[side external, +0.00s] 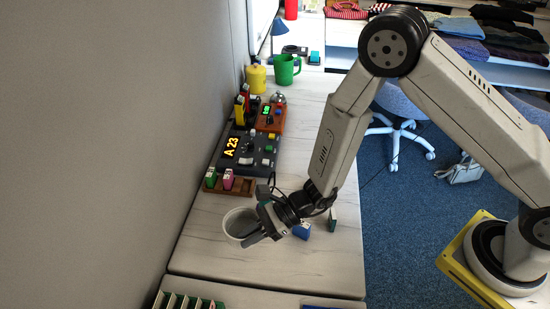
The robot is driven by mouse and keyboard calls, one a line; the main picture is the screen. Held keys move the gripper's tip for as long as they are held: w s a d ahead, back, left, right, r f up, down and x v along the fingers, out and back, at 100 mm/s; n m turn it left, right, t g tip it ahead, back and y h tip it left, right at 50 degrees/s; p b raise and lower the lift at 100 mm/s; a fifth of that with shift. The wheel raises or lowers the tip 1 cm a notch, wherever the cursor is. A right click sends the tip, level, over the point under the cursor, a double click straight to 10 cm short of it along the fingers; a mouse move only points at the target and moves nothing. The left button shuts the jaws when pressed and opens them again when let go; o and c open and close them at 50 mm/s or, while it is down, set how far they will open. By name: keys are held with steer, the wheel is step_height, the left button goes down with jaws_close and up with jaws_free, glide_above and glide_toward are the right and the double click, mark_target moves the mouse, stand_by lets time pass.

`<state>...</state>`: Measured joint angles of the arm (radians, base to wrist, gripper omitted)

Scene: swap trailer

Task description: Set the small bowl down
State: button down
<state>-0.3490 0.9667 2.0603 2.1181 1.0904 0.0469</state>
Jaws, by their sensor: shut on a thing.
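The small bowl (231,222) is pale grey-white, in the side external view at the front part of the light wooden table. My gripper (257,236) is shut on its right side, with the fingers at the rim. The bowl looks about upright and at or just above the table top; I cannot tell whether it touches. The gripper body hides the bowl's right side.
A wooden rack (238,187) with small coloured pieces lies behind the bowl, then a dark panel (240,146) reading "A 23". A blue block (301,231) and a dark green block (332,220) stand to the right. A wall (120,130) borders the left. The table front (270,270) is clear.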

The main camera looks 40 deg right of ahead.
steer(key=w+a+f, duration=0.2)
steer(key=w+f, duration=0.1)
steer(key=w+a+f, duration=0.1)
steer(key=w+f, duration=0.1)
steer(key=shift+f, duration=0.25)
steer(key=shift+w+a+f, duration=0.15)
steer(key=shift+w+f, duration=0.25)
steer(key=shift+w+a+f, duration=0.15)
steer(key=shift+w+f, duration=0.05)
steer(key=shift+f, duration=1.6)
steer(key=shift+f, duration=0.1)
steer(key=c, duration=0.7)
jaws_free()
steer(key=shift+o, duration=0.2)
